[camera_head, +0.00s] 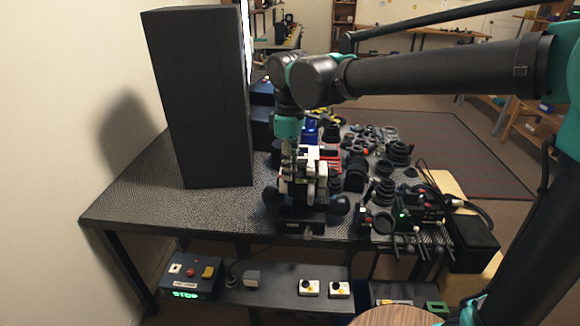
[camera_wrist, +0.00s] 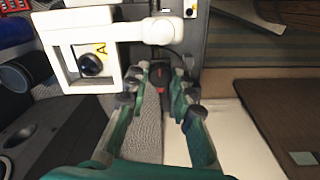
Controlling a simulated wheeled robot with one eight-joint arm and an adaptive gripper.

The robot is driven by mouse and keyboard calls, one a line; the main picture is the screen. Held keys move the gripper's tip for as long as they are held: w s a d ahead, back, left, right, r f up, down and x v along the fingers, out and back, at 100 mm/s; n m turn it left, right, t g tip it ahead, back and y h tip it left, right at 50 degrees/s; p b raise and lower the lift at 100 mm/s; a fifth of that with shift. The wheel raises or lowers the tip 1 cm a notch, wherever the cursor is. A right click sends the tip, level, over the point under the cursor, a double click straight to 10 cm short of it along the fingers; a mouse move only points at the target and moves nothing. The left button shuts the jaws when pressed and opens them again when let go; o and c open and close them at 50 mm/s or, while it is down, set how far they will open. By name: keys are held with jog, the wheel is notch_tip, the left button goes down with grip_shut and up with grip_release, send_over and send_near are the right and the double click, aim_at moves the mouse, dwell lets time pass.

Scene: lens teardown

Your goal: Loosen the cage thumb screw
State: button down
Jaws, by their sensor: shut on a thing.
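The white cage (camera_wrist: 75,35) is a square frame at the upper left of the wrist view, with a black round knob (camera_wrist: 92,65) inside and a yellow label marked A. In the head view the white cage (camera_head: 303,187) stands near the front edge of the table. My gripper (camera_wrist: 160,77) has its teal fingers closed in on a small dark piece with some red (camera_wrist: 160,74), beside the cage's right side. This seems to be the cage thumb screw; the fingertips partly hide it. In the head view my gripper (camera_head: 288,152) points down at the cage.
A tall dark box (camera_head: 198,100) stands left on the patterned table (camera_head: 140,185). Black rings and lens parts (camera_head: 355,175) crowd the area to the right. A dark device with green lights (camera_head: 420,205) sits at the front right. A control box (camera_head: 190,280) lies on the lower shelf.

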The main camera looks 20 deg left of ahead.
jog(key=c, duration=1.6)
grip_release()
notch_tip(320, 180, up, 12)
jog(key=shift+r, duration=0.1)
